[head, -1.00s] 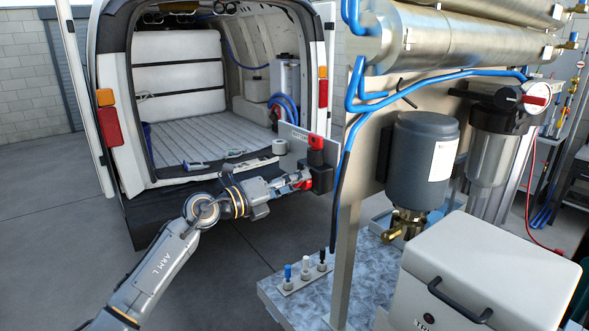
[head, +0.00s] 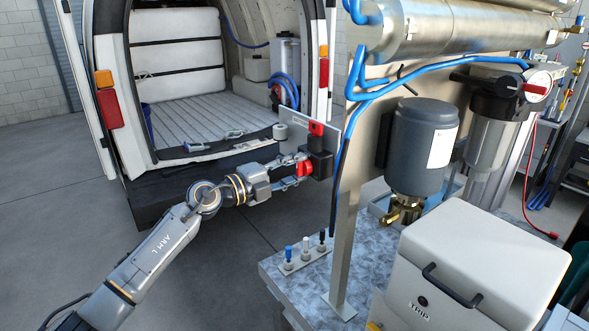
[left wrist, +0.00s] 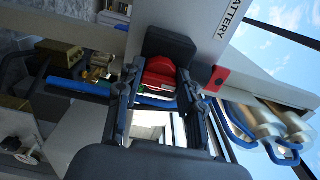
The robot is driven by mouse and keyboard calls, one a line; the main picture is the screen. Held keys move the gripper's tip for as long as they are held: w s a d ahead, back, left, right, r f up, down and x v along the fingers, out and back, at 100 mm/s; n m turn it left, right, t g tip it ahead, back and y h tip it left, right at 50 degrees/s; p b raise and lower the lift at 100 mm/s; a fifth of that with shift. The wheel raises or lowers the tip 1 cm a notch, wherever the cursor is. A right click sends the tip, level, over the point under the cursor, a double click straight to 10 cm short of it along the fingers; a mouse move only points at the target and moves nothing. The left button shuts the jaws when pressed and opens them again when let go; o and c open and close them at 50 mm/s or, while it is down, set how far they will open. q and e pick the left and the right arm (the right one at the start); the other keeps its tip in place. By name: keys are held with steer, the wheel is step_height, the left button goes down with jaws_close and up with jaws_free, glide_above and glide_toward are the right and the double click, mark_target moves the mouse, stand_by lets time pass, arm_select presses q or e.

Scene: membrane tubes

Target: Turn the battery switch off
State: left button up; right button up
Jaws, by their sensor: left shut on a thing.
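The battery switch has a black housing (head: 321,160) on a grey metal plate, with a red knob (head: 304,168) facing my left arm. My left gripper (head: 303,173) comes in from the left and is shut on the red knob. In the left wrist view the knob (left wrist: 160,73) sits between the fingertips of the left gripper (left wrist: 160,86), in front of the black housing (left wrist: 170,44). The plate (left wrist: 200,50) there carries the word "BATTERY". The right gripper is not in view.
A red piece (head: 317,128) stands just above the housing. A blue hose (head: 345,150) and a metal post (head: 347,240) are close on the right. The open van (head: 110,125) is behind. Small valves (head: 305,246) stand on the bench below. Open floor lies left.

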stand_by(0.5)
arm_select(q)
steer(key=o, duration=1.2)
steer(key=shift+w, duration=0.1)
steer(key=v, duration=1.2)
